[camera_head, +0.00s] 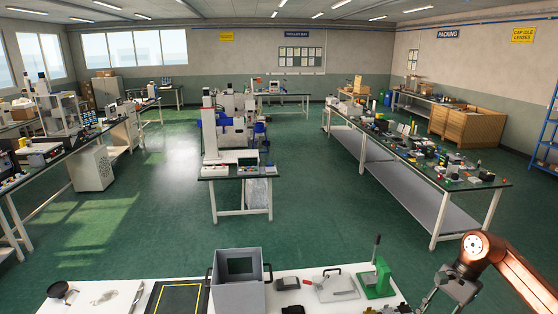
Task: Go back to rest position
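My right arm comes in from the right edge with a copper-coloured link. My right gripper (447,296) is dark grey and hangs over the floor just right of the near white table (326,272). Its fingers run down toward the bottom edge of the picture, and I cannot tell whether they are open or shut. I see nothing clearly held in it. My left gripper and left arm are not in view.
On the near table stand a grey bin (239,283), a green lever press (377,279), a black mat with a yellow outline (177,298) and small parts. A long cluttered workbench (425,165) stands beyond at right. Green floor (150,220) is open at left.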

